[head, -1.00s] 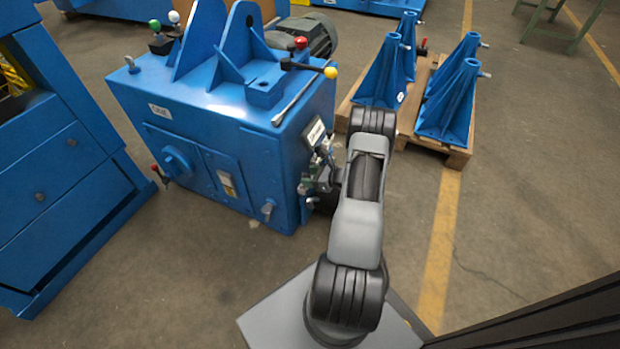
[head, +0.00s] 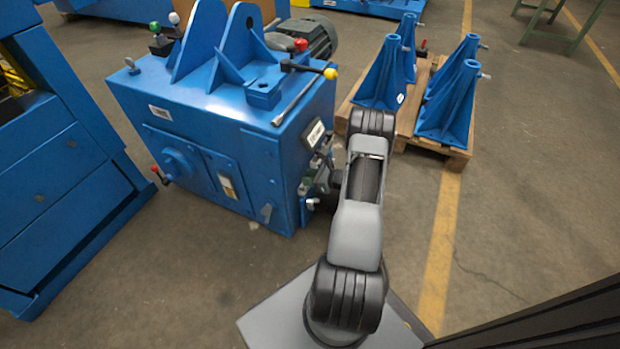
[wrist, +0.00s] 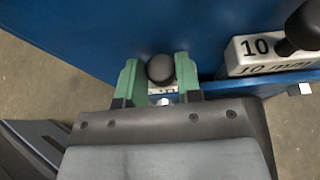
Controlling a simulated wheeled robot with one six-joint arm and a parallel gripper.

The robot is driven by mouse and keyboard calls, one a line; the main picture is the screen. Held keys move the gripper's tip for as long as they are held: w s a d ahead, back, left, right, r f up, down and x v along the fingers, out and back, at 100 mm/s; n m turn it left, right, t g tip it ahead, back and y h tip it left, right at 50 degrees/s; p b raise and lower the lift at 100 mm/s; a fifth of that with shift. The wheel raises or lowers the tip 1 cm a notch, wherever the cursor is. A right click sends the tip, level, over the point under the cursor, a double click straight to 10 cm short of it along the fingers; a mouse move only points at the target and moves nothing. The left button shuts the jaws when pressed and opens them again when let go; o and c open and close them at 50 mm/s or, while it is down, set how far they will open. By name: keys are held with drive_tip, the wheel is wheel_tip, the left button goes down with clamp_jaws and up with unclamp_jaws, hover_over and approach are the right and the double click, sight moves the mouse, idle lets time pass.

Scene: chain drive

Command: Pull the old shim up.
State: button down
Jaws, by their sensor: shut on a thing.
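In the wrist view, my gripper (wrist: 157,82) has its two green fingers on either side of a round black knob (wrist: 160,68), with a small piece of pale metal showing just below it. I take the knob to be the old shim's handle, and the gripper is shut on it. Most of the shim is hidden by the gripper and the fingers, so I cannot tell how far it sits in or out of its place. In the head view the fingers are small and partly hidden beside the right side of the blue machine (head: 205,125).
A metal block marked "10 mm" (wrist: 265,55) with a black knob stands close to the right of the fingers. The blue machine carries levers, one with a yellow knob (head: 331,73). Blue stands (head: 447,110) on a wooden pallet are behind my arm. Open floor lies right.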

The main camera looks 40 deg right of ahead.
wheel_tip(320, 180, up, 5)
drive_tip(key=p, duration=0.3)
drive_tip(key=shift+r, duration=0.1)
drive_tip(key=c, duration=1.1)
unclamp_jaws()
drive_tip(key=o, duration=0.3)
drive_tip(key=p+v, duration=0.4)
drive_tip(key=v, duration=1)
drive_tip(key=shift+w, duration=0.1)
